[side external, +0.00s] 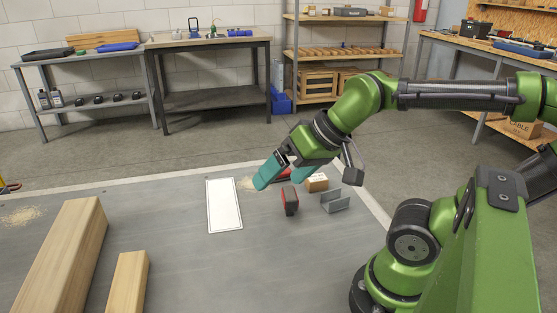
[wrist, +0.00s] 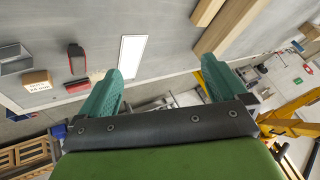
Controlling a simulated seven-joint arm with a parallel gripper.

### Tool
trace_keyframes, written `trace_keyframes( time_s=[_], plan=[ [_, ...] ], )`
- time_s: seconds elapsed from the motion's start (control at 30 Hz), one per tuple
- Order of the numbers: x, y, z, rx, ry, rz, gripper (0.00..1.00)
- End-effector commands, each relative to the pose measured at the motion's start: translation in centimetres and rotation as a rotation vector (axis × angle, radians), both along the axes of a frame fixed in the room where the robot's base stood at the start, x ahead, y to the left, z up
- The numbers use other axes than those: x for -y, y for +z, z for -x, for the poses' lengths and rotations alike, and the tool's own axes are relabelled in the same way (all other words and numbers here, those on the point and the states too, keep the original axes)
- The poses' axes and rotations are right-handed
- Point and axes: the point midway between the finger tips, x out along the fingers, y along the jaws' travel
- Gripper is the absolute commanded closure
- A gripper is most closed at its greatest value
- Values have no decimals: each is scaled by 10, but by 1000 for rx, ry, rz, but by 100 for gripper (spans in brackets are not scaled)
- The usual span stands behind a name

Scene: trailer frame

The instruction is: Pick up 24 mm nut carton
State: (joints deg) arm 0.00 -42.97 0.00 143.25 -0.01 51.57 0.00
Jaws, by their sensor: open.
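A small brown cardboard carton (side external: 317,182) sits on the grey work surface, just right of my gripper in the side view. It also shows at the left of the wrist view (wrist: 37,81), with dark print on it too small to read. It is the only small carton on this surface. My gripper (side external: 285,173) has teal fingers and points down toward the surface, left of the carton in the side view. In the wrist view my gripper (wrist: 163,66) has its fingers wide apart with nothing between them, and the carton lies outside the left finger.
Close to the carton are a grey metal bracket (side external: 334,201), a red and black block (side external: 290,201) and a red item (wrist: 77,86) partly hidden by a finger in the side view. A white panel (side external: 224,205) lies flat to the left. Wooden beams (side external: 66,255) lie further left.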

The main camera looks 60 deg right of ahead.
Motion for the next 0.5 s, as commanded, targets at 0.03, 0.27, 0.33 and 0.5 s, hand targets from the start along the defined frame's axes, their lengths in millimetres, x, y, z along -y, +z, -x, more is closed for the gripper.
trace_keyframes(
  time_s=[0.03, 0.27, 0.33, 0.5],
  plan=[
    [0, 0, 0, 0, 0, 0, 1],
    [13, -10, -5, -46, -54, -3, 1],
    [29, -16, -15, -89, -109, -7, 1],
    [96, -26, -50, -236, -276, -7, 1]
  ],
)
